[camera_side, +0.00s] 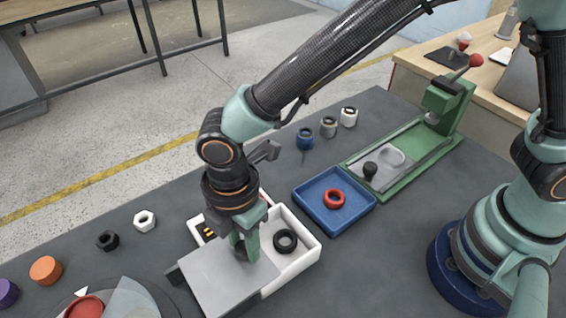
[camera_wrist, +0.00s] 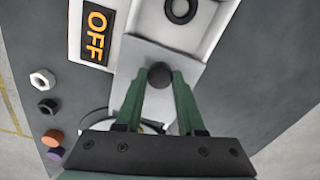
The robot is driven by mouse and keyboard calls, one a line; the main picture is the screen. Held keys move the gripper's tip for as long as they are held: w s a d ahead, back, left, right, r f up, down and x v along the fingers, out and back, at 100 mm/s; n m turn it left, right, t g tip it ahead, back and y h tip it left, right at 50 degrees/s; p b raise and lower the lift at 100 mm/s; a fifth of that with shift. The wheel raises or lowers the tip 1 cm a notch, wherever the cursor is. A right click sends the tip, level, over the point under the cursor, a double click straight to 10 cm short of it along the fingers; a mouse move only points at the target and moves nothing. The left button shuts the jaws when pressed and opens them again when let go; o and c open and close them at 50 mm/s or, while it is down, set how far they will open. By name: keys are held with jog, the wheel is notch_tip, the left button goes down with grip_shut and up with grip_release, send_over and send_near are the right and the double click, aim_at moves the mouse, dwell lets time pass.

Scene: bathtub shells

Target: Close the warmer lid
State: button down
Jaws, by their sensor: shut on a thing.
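The warmer is a white box (camera_side: 308,254) with an orange-on-black OFF label (camera_wrist: 95,33) along its side. Its flat grey lid (camera_side: 215,283) covers only the near part of the box and sticks out past the near end. The far part is open, and a black ring (camera_side: 285,241) lies inside; it also shows in the wrist view (camera_wrist: 181,9). My gripper (camera_side: 240,254) points down over the lid. In the wrist view, its green fingers (camera_wrist: 159,82) are shut on the lid's dark round knob (camera_wrist: 159,74).
A blue tray (camera_side: 310,205) with a red ring (camera_side: 334,198) lies right of the warmer. A green press (camera_side: 415,150) stands behind it. White (camera_side: 145,220) and black nuts (camera_side: 107,240) lie to the left. A clear cover (camera_side: 135,300) is close by at the near left.

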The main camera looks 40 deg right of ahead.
jog(key=d, duration=0.9)
jog(key=shift+d, duration=0.15)
jog(key=c, duration=0.5)
grip_release()
notch_tip(320, 180, up, 12)
jog(key=shift+r, duration=0.1)
